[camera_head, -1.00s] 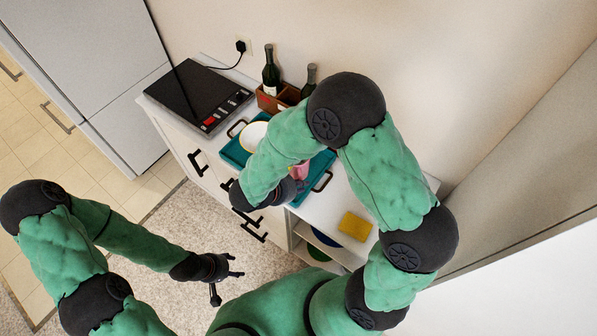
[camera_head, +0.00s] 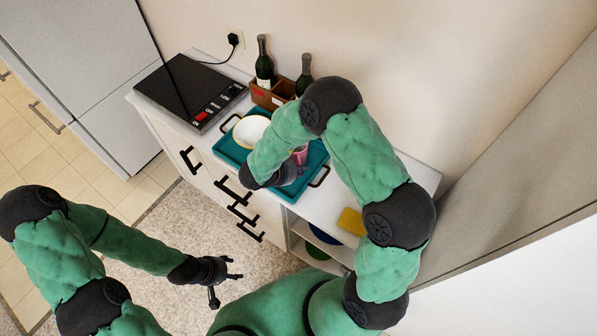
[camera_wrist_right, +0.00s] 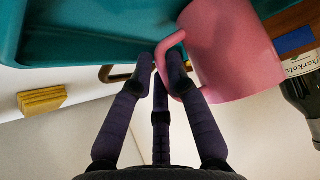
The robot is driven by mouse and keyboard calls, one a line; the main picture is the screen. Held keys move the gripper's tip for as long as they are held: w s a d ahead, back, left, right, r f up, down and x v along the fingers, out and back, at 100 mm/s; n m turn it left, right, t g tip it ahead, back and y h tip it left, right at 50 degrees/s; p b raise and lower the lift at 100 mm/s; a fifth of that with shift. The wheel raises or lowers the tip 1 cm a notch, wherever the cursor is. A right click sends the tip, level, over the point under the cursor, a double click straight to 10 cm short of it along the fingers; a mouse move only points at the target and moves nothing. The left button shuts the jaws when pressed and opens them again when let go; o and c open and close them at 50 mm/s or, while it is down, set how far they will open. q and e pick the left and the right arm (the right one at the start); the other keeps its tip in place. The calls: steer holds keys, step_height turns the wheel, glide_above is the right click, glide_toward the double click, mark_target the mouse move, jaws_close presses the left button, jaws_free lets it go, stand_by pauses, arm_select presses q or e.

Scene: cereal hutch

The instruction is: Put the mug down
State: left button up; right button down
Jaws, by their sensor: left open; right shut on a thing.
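The pink mug (camera_head: 300,155) is over the right part of the teal tray (camera_head: 228,151), partly hidden by my right arm in the head view. My right gripper (camera_head: 291,172) is shut on the mug's handle. In the right wrist view, the fingers (camera_wrist_right: 163,72) close around the handle of the mug (camera_wrist_right: 232,50), and the tray (camera_wrist_right: 95,52) is close by. I cannot tell whether the mug's base touches the tray. My left gripper (camera_head: 228,277) is open and empty, low in front of the cabinet.
A white and yellow bowl (camera_head: 250,131) is on the tray's left part. A black cooktop (camera_head: 185,88) is further left. Two bottles (camera_head: 264,66) stand by a wooden box (camera_head: 272,97) behind. A yellow sponge (camera_head: 351,221) lies on the bare counter at right.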

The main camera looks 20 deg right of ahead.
steer(key=shift+f, duration=0.15)
steer(key=c, duration=1.2)
jaws_free()
steer(key=shift+a+r, duration=0.2)
steer(key=shift+r, duration=0.05)
steer(key=p+v, duration=0.3)
steer(key=v, duration=0.8)
steer(key=shift+a+r, duration=0.15)
steer(key=shift+r, duration=0.05)
